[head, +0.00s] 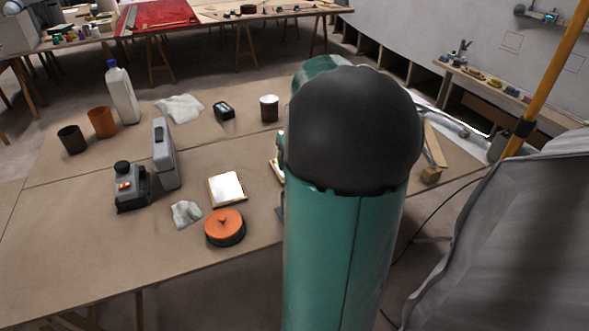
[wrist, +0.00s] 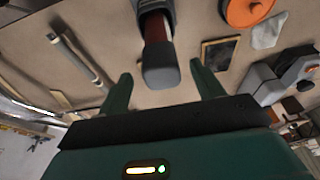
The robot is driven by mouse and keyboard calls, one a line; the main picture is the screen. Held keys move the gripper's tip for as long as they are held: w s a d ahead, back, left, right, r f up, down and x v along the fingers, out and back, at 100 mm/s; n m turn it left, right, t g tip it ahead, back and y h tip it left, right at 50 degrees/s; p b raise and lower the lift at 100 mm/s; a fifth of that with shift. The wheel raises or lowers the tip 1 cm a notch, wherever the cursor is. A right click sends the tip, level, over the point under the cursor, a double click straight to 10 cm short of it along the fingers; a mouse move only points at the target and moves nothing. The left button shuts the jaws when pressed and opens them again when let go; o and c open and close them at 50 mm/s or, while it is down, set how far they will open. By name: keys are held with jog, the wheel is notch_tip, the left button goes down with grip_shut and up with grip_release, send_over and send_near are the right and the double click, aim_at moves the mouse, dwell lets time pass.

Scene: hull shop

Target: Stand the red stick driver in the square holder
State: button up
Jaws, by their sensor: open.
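In the wrist view, my gripper (wrist: 160,71) is open. A stick driver with a red body (wrist: 157,30) and a dark grey end block (wrist: 161,70) lies in line with the gap between the fingers. The grey end is towards me, with room visible on both sides, and I see no finger touching it. The red body runs into a dark grey part (wrist: 151,6) at the top edge. This part is cut off, so I cannot tell whether it is the square holder or part of the driver. In the head view my arm hides the gripper and driver.
On the table (head: 70,230), an orange-topped round tin (head: 225,226), a small framed square (head: 227,188), a crumpled cloth (head: 186,213) and a grey device (head: 132,188) stand left of my arm. A white bottle (head: 122,92) stands farther back. The front left is clear.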

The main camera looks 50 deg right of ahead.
jog(key=d+v, duration=0.1)
jog(key=v, duration=0.4)
jog(key=w+a+r+n+t, duration=0.1)
jog(key=w+a+r+n, duration=0.1)
jog(key=a, duration=1)
jog(key=w+a+r+n, duration=0.1)
jog(key=a+r, duration=0.1)
jog(key=a, duration=1)
jog(key=s+a+n+t, duration=0.1)
jog(key=s+a, duration=0.3)
jog(key=a, duration=0.4)
jog(key=s+a+n+y, duration=0.1)
jog(key=s+a, duration=0.3)
jog(key=a, duration=0.4)
jog(key=shift+a+f+n+t+y, duration=0.3)
jog(key=shift+a+f+n+t, duration=0.15)
jog(key=shift+n, duration=0.15)
